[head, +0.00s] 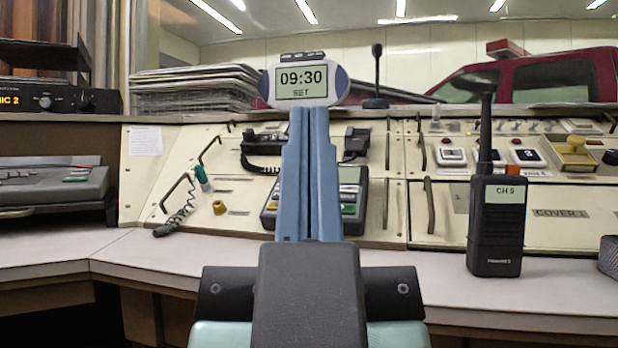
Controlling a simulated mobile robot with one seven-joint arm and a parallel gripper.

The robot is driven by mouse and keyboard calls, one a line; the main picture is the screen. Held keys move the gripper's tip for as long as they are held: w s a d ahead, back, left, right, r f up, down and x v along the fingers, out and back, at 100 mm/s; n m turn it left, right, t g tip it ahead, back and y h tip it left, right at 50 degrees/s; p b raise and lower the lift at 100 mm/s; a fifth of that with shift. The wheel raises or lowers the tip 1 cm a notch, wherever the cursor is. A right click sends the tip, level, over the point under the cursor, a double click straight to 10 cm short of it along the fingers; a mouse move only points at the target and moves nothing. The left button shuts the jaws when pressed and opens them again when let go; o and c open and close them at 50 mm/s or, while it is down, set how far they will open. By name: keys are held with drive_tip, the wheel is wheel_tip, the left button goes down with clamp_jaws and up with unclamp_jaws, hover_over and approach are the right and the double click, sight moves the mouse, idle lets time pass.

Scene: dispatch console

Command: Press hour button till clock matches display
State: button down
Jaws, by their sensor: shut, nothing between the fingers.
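A small clock (302,96) with a white and blue case stands on the ledge at the top of the console, at the upper middle of the head view. Its screen reads 09:30 with SET below. Small dark buttons (303,56) line its top edge; their labels are too small to read. My gripper (310,110) points up and away in front of the console, its blue fingers shut and empty. In the picture its tips overlap the clock's lower edge; I cannot tell whether they touch. No second time display is readable here.
A desk phone (353,200) is partly hidden behind my fingers. A microphone (376,75) stands right of the clock, papers (195,88) left. The desk front is mostly clear.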

idle(0.7)
wheel_tip(320, 180, up, 25)
drive_tip(key=p, duration=2.5)
drive_tip(key=shift+f, duration=0.1)
drive_tip(key=shift+w, duration=0.1)
